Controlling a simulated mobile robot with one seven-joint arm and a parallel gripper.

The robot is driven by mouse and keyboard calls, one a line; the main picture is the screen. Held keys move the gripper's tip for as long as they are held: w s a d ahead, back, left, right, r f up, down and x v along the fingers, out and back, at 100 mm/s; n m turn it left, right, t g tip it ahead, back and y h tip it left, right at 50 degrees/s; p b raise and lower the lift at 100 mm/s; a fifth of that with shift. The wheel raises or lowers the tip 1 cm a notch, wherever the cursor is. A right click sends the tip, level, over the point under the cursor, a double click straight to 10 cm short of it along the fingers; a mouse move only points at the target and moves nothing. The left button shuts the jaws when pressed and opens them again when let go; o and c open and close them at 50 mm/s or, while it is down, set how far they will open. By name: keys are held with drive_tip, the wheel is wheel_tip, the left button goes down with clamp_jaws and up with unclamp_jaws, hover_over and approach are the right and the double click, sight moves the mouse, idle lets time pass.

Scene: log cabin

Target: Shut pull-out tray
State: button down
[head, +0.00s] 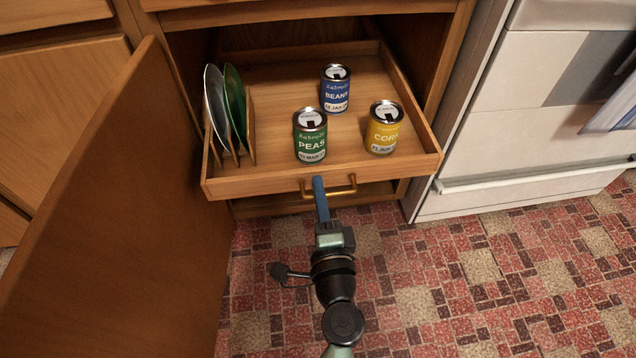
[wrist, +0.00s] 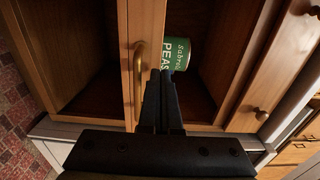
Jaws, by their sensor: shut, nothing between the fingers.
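The wooden pull-out tray (head: 262,184) sticks out of the lower cabinet in the head view. It carries a green peas can (head: 310,145), a blue beans can (head: 336,98) and a yellow corn can (head: 383,136), all upright. Plates (head: 236,105) stand on edge in a rack at its left. A brass handle (head: 343,189) is on the tray front; it also shows in the wrist view (wrist: 138,85). My gripper (head: 319,182) is shut and empty, its tips at the tray front beside the handle. Whether the tips touch the wood, I cannot tell.
The cabinet door (head: 130,210) stands open at the left. A white oven (head: 540,110) stands close at the right of the cabinet. The patterned floor (head: 480,280) in front is clear. Below the tray is another drawer front, partly hidden.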

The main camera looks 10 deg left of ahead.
drive_tip(key=shift+w+a, duration=0.25)
drive_tip(key=shift+w, duration=0.45)
drive_tip(key=shift+w, duration=0.1)
